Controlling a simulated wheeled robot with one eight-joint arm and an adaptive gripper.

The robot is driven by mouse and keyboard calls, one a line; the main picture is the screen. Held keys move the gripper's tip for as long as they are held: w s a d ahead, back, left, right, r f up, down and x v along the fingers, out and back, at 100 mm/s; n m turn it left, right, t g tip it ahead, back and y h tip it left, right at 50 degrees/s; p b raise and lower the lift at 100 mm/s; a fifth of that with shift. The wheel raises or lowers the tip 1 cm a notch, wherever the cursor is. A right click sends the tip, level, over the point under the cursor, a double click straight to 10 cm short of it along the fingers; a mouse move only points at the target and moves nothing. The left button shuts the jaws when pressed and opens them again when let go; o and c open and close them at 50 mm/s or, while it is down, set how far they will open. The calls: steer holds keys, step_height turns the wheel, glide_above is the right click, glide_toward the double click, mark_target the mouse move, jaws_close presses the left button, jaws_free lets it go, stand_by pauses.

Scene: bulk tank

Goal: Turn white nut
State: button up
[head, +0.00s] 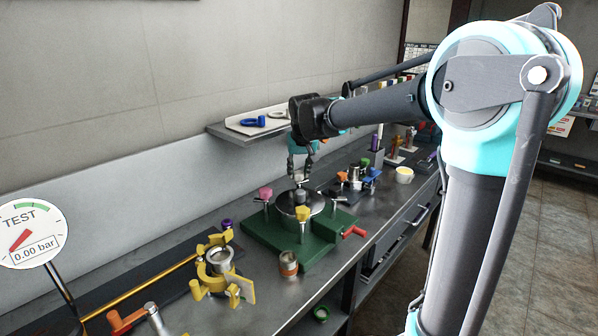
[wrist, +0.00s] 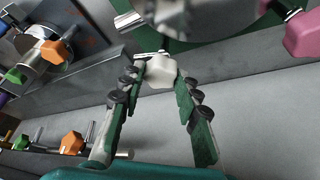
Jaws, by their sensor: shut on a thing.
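The white nut (wrist: 160,72) is held between the two fingertips of my gripper (wrist: 158,78) in the wrist view. The gripper is shut on it, with green pads and dark joints on its fingers. In the head view, my gripper (head: 303,174) points down over the round metal lid (head: 318,204) of a green fixture (head: 262,236). The nut is too small and covered by the fingers to tell clearly there.
Pink (head: 265,193) and yellow (head: 303,213) knobs stand around the lid, close to my fingers. An orange-red handle (head: 354,232) sticks out at right. A yellow clamp (head: 215,268) and small copper-coloured cup (head: 289,264) stand in front. A wall shelf (head: 228,133) is behind.

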steer(key=shift+a+m+h, duration=0.15)
steer(key=shift+m+h, duration=0.75)
steer(key=shift+m, duration=1.5)
steer(key=o, duration=1.2)
steer(key=shift+c, duration=0.2)
steer(key=shift+s+r, duration=0.1)
steer(key=v, duration=1.1)
steer(key=shift+s+r, duration=0.25)
steer(key=shift+r, duration=0.05)
steer(key=shift+a, duration=0.1)
